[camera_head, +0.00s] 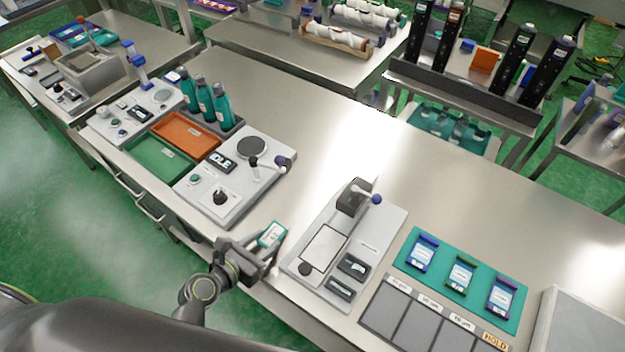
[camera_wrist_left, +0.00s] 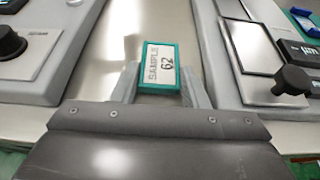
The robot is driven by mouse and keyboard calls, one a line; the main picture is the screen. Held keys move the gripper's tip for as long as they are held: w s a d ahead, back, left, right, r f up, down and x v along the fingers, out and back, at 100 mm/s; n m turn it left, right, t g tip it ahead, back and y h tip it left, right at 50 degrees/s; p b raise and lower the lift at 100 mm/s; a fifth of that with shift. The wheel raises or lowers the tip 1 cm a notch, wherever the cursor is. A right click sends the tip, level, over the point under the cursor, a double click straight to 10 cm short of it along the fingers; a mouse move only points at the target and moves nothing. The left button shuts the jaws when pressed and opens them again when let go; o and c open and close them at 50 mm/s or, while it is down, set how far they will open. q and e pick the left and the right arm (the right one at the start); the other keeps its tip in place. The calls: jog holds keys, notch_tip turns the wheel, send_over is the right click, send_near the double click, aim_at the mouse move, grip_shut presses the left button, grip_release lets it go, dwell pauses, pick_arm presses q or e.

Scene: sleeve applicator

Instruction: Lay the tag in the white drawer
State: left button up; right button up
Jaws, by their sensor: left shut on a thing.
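The tag is a small teal-framed card (camera_head: 271,235) with a white face. In the left wrist view the tag (camera_wrist_left: 160,67) reads "SAMPLE 62". My left gripper (camera_head: 264,246) is shut on it, one finger on each side, above the front part of the metal table. The held tag is between the dial device on the left and the pale device on the right. I cannot make out a white drawer for certain in either view. My right gripper is not in view.
A pale device (camera_head: 375,245) with a plate, knobs and small displays stands right of the tag. A dial device (camera_head: 230,190) stands left, by orange (camera_head: 186,134) and green (camera_head: 158,160) trays. A teal mat (camera_head: 440,277) holds three cards.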

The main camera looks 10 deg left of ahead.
pick_arm(q)
jog(key=b, duration=0.3)
send_near(314, 190)
jog(key=w, duration=0.1)
jog(key=w+d, duration=0.1)
jog(key=w, duration=0.1)
jog(key=w+d, duration=0.1)
jog(key=w, duration=0.1)
jog(key=shift+w+d+f, duration=0.2)
jog(key=shift+w+f, duration=0.05)
jog(key=shift+f, duration=0.1)
jog(key=w+b, duration=0.1)
jog(key=w+d+b, duration=0.1)
jog(key=w, duration=0.1)
jog(key=shift+w+d+b, duration=0.2)
jog(key=shift+d+b, duration=0.05)
jog(key=shift+b, duration=0.1)
jog(key=shift+f+b, duration=0.4)
jog(key=shift+b, duration=0.05)
jog(key=shift+s+a+r, duration=0.1)
jog(key=shift+s+r, duration=0.05)
jog(key=shift+r, duration=0.05)
jog(key=shift+f, duration=0.2)
jog(key=o, duration=0.9)
jog(key=shift+o, duration=0.3)
